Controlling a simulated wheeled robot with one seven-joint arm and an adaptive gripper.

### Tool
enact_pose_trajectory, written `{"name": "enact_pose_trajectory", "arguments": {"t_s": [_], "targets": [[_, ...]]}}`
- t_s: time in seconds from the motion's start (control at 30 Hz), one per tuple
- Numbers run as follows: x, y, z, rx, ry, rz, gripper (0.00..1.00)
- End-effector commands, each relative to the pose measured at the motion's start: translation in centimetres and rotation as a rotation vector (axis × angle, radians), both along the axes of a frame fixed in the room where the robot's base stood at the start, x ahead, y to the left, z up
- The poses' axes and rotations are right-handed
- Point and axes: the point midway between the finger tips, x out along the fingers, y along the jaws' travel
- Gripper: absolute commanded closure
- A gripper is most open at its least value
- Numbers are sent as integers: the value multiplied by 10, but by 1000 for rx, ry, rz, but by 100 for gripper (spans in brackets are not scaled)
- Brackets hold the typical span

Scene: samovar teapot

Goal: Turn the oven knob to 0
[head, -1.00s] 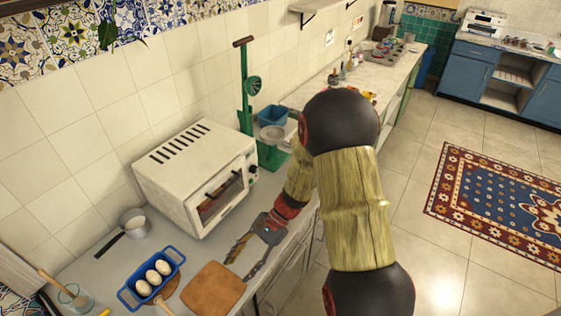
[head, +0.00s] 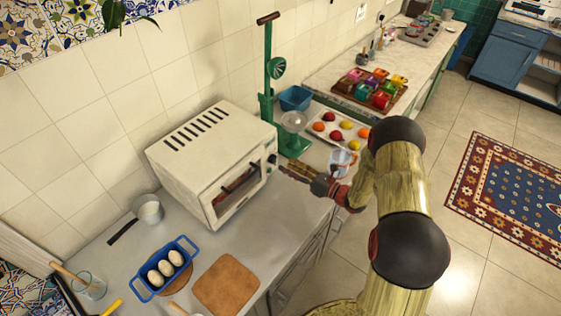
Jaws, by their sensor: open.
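The white toaster oven (head: 200,140) stands on the grey counter against the tiled wall, its glass door facing front right. Small dark knobs (head: 272,160) sit on the panel at the right end of its front. Their markings and settings are too small to read. My gripper (head: 285,168) is open, with its fingers pointing left toward this panel, just to the right of the knobs. I cannot tell whether a finger touches a knob. Nothing shows between the fingers.
A green juicer press (head: 267,75) stands just behind the oven's right end. A glass jug (head: 342,160) is close to my gripper. A tray of fruit (head: 350,141) lies behind. A blue egg tray (head: 189,242) and a wooden board (head: 227,285) lie in front.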

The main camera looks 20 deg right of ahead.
Motion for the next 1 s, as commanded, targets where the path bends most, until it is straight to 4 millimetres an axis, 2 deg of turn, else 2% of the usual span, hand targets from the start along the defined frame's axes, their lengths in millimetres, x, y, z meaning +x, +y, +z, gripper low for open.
{"name": "enact_pose_trajectory", "arguments": {"t_s": [0.1,0.3,0.7,1.0], "targets": [[15,14,0,-2,-1,4,54],[34,29,-1,-1,0,3,54],[40,35,0,-2,0,2,54],[40,35,0,-2,0,2,70]]}}
